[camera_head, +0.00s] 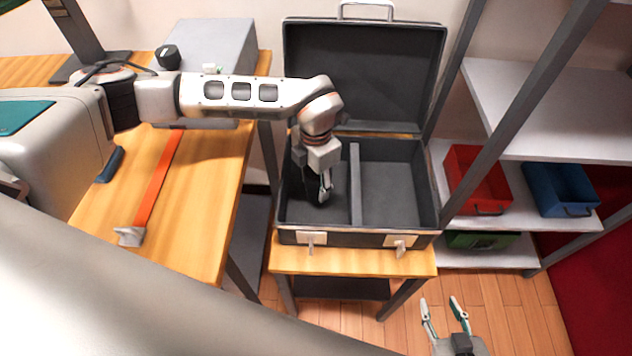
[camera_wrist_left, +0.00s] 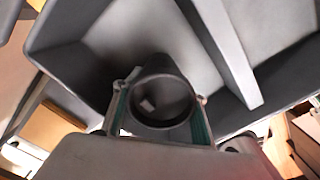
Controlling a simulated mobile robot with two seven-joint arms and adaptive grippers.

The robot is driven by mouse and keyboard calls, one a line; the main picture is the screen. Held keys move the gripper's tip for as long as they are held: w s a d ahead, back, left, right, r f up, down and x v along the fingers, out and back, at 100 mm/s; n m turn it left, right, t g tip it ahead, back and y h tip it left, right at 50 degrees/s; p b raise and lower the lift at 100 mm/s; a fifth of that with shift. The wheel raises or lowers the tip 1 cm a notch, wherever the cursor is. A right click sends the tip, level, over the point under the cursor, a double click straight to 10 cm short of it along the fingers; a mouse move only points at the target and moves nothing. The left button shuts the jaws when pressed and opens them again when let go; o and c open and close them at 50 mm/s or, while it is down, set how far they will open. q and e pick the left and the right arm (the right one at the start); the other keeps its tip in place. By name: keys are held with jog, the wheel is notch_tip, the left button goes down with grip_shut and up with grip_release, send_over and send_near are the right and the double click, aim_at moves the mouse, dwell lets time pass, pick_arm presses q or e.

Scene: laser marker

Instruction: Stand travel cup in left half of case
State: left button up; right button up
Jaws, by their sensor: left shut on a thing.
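The open case (camera_head: 388,238) stands on a small wooden table, with a divider (camera_head: 355,185) splitting it into left and right halves. My left gripper (camera_head: 325,188) reaches down into the left half and is shut on the dark travel cup (camera_head: 312,190). In the left wrist view the cup (camera_wrist_left: 162,92) sits upright between the fingers, its round open mouth facing the camera. The divider (camera_wrist_left: 228,50) is to the right of the cup there. Whether the cup's base touches the case floor is hidden. My right gripper (camera_head: 446,310) is open and empty, low at the front right.
The case lid (camera_head: 362,75) stands open at the back. A shelf at the right holds a red bin (camera_head: 476,180), a blue bin (camera_head: 560,188) and a green bin (camera_head: 482,240). A workbench (camera_head: 205,215) with a grey machine stands at the left. The case's right half is empty.

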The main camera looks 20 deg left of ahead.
pick_arm(q)
jog(key=shift+f, duration=0.15)
jog(key=o, duration=0.3)
jog(key=shift+f, duration=0.1)
jog(key=o, duration=0.5)
notch_tip(320, 180, up, 11)
jog(key=shift+w+r+p, duration=0.1)
jog(key=shift+p, duration=0.5)
jog(key=shift+r, duration=0.65)
